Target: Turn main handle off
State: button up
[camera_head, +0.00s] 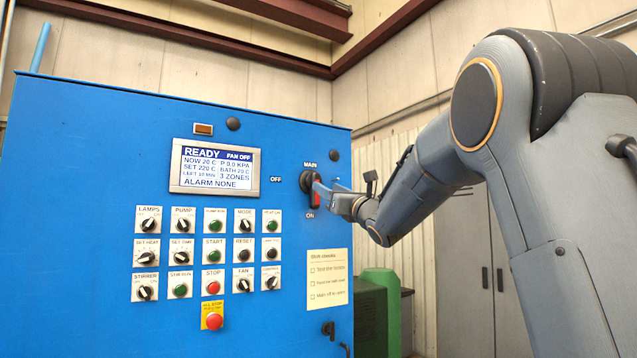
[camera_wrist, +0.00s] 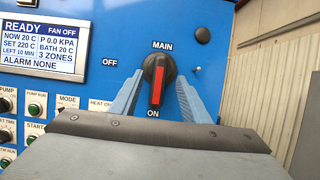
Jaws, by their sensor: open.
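The main handle (camera_head: 313,189) is a black rotary knob with a red bar on the blue cabinet's right side. In the wrist view the main handle (camera_wrist: 157,82) stands upright, its red bar pointing down to the ON label (camera_wrist: 153,113). The OFF label (camera_wrist: 110,62) is to its left. My gripper (camera_head: 335,188) is at the handle from the right. In the wrist view my gripper (camera_wrist: 157,92) is open, with one blue finger on each side of the handle. I cannot tell whether the fingers touch it.
The display (camera_head: 215,168) reads READY, FAN OFF, ALARM NONE. Several knobs and buttons sit below it, with a red stop button (camera_head: 213,321) on a yellow plate. A paper checklist (camera_head: 328,277) is below the handle. A green and dark unit (camera_head: 379,300) stands right of the cabinet.

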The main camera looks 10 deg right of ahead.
jog(key=p+x, duration=0.3)
jog(key=x, duration=0.4)
jog(key=shift+f, duration=0.1)
grip_shut()
